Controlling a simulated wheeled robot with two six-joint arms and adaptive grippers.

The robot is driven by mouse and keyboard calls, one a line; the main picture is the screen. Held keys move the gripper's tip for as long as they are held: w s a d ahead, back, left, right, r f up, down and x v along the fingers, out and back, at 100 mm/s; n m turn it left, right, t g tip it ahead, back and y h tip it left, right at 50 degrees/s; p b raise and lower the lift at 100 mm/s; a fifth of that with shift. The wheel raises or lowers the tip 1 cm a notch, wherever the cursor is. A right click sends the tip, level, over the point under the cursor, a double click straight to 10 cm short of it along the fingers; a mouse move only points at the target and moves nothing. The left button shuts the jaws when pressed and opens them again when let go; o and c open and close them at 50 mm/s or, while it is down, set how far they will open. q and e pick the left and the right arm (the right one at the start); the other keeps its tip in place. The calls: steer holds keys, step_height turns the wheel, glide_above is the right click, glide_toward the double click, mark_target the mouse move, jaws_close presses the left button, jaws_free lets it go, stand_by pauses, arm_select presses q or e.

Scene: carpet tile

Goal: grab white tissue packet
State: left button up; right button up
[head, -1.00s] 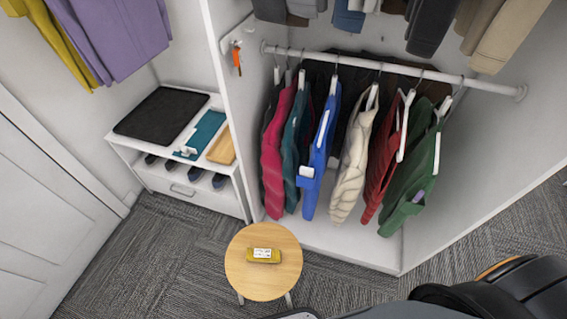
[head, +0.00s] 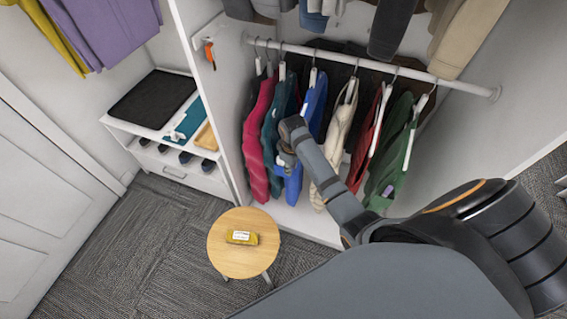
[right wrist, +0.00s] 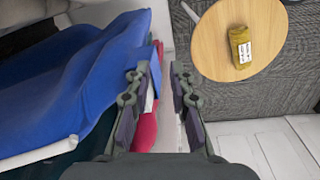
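A small white block, which looks like the white tissue packet (right wrist: 150,93), shows beside the blue jacket (right wrist: 85,85) in the right wrist view, partly behind a finger. In the head view the blue jacket (head: 314,105) hangs on the rail, and my right arm hides the packet's place. My right gripper (right wrist: 163,70) is open, its fingers apart beside the jacket, with nothing clearly held. In the head view the right gripper (head: 286,162) is in front of the jacket's lower part, mostly hidden by its own wrist. My left gripper is not in view.
A round wooden stool (head: 225,263) holds a yellow packet with a white label (head: 242,237). Other garments, such as a red one (head: 257,140) and a cream one (head: 340,125), hang close on both sides. A white shelf unit (head: 125,128) stands left of the divider.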

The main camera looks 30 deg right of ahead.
steer(key=w+r+n+g, duration=0.1)
steer(key=w+r+n, duration=0.2)
steer(key=w+r, duration=0.5)
steer(key=s+f, duration=0.1)
steer(key=f, duration=0.4)
steer(key=s+f+p, duration=0.1)
steer(key=f, duration=0.2)
steer(key=shift+s+f, duration=0.3)
jaws_close()
